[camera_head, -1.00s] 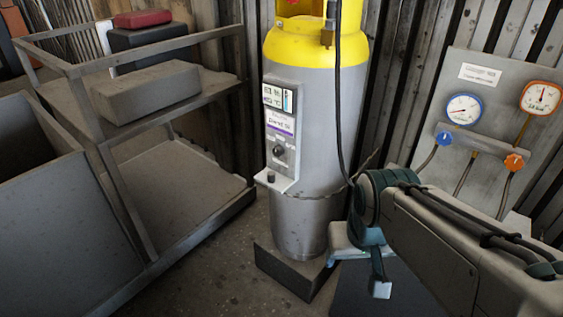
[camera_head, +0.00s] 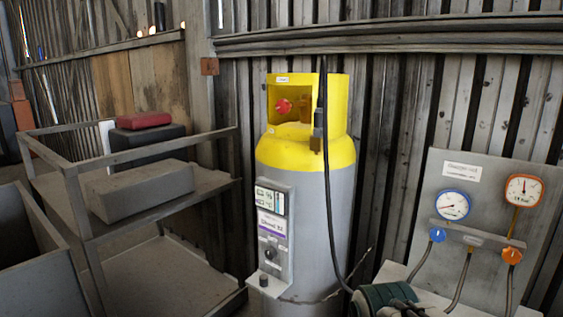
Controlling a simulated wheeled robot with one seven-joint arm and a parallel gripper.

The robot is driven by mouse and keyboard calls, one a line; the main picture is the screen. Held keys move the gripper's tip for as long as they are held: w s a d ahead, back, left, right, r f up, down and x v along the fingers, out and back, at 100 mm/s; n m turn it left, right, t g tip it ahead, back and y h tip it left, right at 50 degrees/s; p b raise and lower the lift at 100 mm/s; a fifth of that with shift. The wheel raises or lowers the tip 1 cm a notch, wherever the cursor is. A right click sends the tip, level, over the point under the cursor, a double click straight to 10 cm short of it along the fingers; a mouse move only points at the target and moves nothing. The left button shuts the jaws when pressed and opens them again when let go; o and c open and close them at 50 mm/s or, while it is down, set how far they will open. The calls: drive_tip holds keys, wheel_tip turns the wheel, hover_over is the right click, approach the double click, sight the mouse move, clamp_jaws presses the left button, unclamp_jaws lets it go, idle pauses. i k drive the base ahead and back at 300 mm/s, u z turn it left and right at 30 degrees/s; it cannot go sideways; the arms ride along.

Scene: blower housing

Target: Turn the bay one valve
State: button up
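A grey gas cylinder (camera_head: 312,215) with a yellow top (camera_head: 300,150) stands in the middle of the head view. A red round valve knob (camera_head: 283,106) shows inside the opening of the yellow collar. A control panel (camera_head: 273,235) on the cylinder's front carries a small display, a purple label and a dark knob (camera_head: 271,254). A blue knob (camera_head: 437,234) and an orange knob (camera_head: 512,256) sit below two gauges at the right. I cannot tell which one is labelled bay one.
A grey metal cart (camera_head: 75,183) with a box (camera_head: 140,188) stands at the left. The gauge board (camera_head: 480,180) stands at the right. A black hose (camera_head: 328,200) hangs down the cylinder's front right side. A corrugated wall closes the back.

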sight(283, 107)
drive_tip(key=k, duration=0.45)
drive_tip(key=u, duration=0.5)
drive_tip(key=i, duration=1.45)
drive_tip(key=z, duration=0.15)
